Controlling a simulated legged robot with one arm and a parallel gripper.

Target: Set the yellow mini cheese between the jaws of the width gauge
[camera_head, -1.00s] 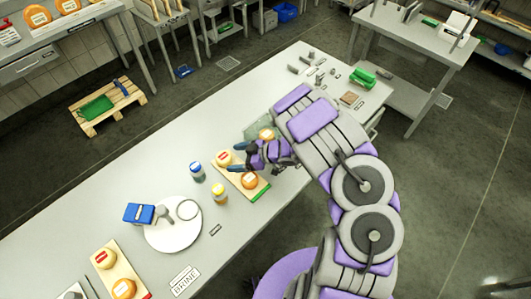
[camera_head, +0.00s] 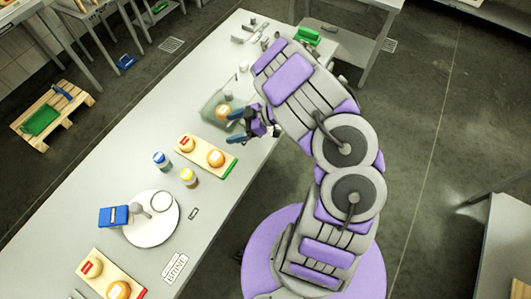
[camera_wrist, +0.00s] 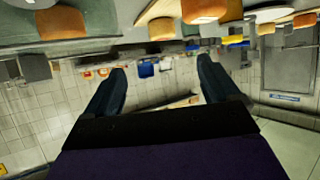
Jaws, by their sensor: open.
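My gripper (camera_head: 236,126) is open. Its dark blue fingers are over the table's right edge, beside an orange round cheese (camera_head: 223,112) on a pale green mat. In the wrist view the fingers (camera_wrist: 161,72) are apart with nothing between them. A wooden board (camera_head: 203,158) with a green end holds a yellow cheese with a red label (camera_head: 187,143) and an orange cheese (camera_head: 216,157). Small metal pieces (camera_head: 252,36) stand at the table's far end; I cannot tell whether one is the width gauge. The wrist view shows an orange cheese (camera_wrist: 204,10) at the top.
A blue-capped jar (camera_head: 162,162) and a yellow-capped jar (camera_head: 188,178) stand near the board. A round white plate (camera_head: 160,230) with a blue box (camera_head: 114,216) is closer. A second cheese board (camera_head: 128,277) is at the near end. A green object (camera_head: 307,36) lies at the far end.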

